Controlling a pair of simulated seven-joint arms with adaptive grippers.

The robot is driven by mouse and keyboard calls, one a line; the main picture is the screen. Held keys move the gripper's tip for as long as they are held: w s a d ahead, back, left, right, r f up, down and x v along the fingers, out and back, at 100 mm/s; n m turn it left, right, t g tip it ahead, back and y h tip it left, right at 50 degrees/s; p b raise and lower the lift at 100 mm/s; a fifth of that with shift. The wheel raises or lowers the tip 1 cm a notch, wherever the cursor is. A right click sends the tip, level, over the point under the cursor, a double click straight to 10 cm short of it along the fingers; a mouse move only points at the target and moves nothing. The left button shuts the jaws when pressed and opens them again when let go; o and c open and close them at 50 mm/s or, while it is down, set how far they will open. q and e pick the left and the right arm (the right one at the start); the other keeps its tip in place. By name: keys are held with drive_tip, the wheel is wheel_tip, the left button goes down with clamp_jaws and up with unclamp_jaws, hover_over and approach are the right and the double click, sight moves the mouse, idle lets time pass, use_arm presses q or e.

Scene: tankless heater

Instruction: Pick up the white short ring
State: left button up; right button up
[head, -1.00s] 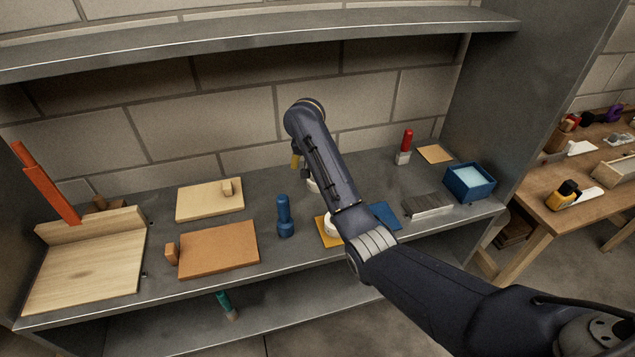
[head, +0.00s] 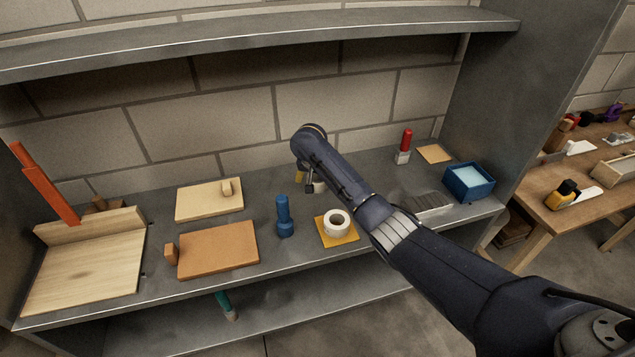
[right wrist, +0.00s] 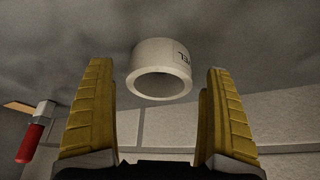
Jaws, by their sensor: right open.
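A white ring (head: 319,187) stands on the grey shelf, partly hidden behind my right arm in the head view. In the right wrist view this ring (right wrist: 160,70) shows dark lettering and an open round end, ahead of and between the yellow fingers. My right gripper (head: 303,180) is open, with its fingers apart and nothing held; contact with the ring cannot be told. A second white ring (head: 337,222) lies on a yellow square mat (head: 345,240), nearer the front edge. Which ring is shorter is hard to tell. My left gripper is not in view.
A blue cylinder tool (head: 284,217) stands left of the mat. A red-handled tool (head: 405,146), a blue box (head: 469,182) and a ribbed grey block (head: 430,202) are to the right. Boards (head: 218,250) lie left. The upper shelf (head: 270,38) overhangs the back.

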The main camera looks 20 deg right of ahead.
drive_tip(key=shift+x, duration=0.8)
drive_tip(key=c, duration=1.3)
drive_tip(key=shift+r, duration=0.1)
wheel_tip(320, 180, up, 10)
drive_tip(key=shift+f, duration=0.1)
